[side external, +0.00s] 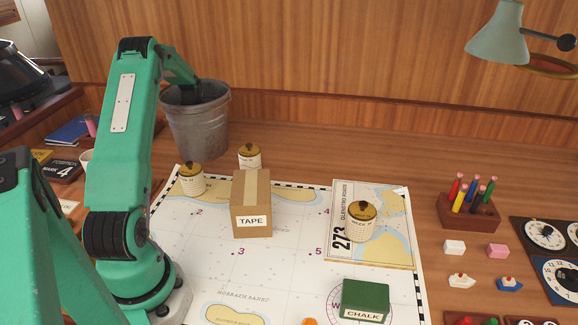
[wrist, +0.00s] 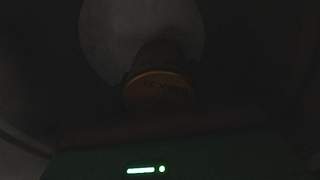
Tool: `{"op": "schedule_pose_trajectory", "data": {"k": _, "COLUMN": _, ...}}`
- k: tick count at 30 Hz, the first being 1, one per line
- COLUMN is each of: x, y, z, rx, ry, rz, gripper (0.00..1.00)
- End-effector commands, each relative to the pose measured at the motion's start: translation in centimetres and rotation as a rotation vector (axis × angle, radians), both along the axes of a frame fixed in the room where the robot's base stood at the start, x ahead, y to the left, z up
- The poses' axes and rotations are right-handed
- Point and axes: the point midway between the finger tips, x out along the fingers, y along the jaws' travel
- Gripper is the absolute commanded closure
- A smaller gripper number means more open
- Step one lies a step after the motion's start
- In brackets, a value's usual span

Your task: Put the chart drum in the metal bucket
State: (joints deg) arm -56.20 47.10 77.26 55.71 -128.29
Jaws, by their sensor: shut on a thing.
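The grey metal bucket (side external: 197,122) stands upright at the back left, against the wood panel. My gripper (wrist: 158,108) reaches down inside it, so the bucket wall hides the fingers in the side view. The very dark wrist view shows a chart drum (wrist: 158,90) with a dim amber face and faint lettering, held in my gripper. A paler round patch beyond it looks like the bucket floor (wrist: 112,35). Whether the drum touches the floor cannot be told. Similar drums with brass lids stand on the chart (side external: 191,181), behind the tape box (side external: 249,156) and on the booklet (side external: 362,221).
A tape box (side external: 252,205) stands near the chart's middle and a green chalk box (side external: 365,301) at its front. A pen block (side external: 470,210), small boats and dials are at right. A lamp (side external: 500,40) hangs upper right. Chart space lies between the boxes.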

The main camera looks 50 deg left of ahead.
Motion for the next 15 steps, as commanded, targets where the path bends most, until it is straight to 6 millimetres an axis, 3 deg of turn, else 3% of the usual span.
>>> {"op": "schedule_pose_trajectory", "data": {"k": 15, "x": 0.02, "y": 0.03, "z": -0.68, "rx": 0.001, "ry": -0.001, "rz": 0.0, "gripper": 0.67}}
